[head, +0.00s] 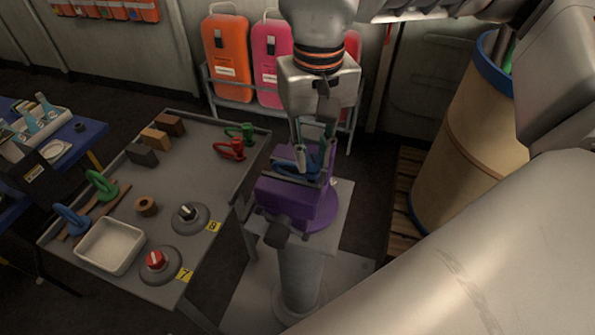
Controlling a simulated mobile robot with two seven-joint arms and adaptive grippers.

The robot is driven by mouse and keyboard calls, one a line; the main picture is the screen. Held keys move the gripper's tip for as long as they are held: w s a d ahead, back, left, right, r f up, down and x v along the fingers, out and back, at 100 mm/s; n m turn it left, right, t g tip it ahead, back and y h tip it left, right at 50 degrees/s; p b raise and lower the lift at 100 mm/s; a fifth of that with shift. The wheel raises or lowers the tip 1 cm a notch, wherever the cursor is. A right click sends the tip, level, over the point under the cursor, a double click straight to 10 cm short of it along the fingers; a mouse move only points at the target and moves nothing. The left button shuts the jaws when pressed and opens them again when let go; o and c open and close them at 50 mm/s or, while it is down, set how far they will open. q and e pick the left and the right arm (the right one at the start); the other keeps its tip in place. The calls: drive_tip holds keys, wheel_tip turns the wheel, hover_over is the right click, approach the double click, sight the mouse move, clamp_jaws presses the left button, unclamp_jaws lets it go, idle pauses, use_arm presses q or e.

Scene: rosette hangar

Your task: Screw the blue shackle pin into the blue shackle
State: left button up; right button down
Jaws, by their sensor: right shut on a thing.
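The blue shackle (284,166) sits at the top of the purple vise (285,201), its loop towards the left. My right gripper (312,163) points down at the shackle's right end. It is shut on what seems to be the blue shackle pin, mostly hidden between the fingers. I cannot tell how far the pin is in the shackle. My left gripper is not in view. Another blue looped piece (70,218) lies at the left edge of the grey table.
The grey table (200,262) holds a white tray (109,246), a red shackle (232,150), a green shackle (245,132), blocks and two round bases. Orange and pink cases (227,57) stand behind. A large drum (456,135) stands right of the vise.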

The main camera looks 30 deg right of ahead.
drive_tip(key=m+b, duration=0.1)
drive_tip(key=m, duration=0.1)
drive_tip(key=shift+f+m, duration=0.2)
drive_tip(key=shift+m, duration=0.2)
drive_tip(key=m+b, duration=0.1)
drive_tip(key=m, duration=0.4)
drive_tip(key=shift+b, duration=0.35)
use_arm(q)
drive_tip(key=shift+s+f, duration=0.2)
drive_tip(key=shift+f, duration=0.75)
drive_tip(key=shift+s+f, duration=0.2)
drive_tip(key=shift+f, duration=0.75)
use_arm(e)
drive_tip(key=shift+r+m, duration=0.1)
drive_tip(key=shift+m, duration=0.9)
drive_tip(key=m+b, duration=0.1)
drive_tip(key=m, duration=0.5)
drive_tip(key=shift+m+b, duration=0.4)
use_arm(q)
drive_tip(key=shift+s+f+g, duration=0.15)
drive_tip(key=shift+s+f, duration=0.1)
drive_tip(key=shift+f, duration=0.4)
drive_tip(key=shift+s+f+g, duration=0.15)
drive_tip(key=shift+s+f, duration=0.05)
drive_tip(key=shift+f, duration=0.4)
use_arm(e)
drive_tip(key=m, duration=0.3)
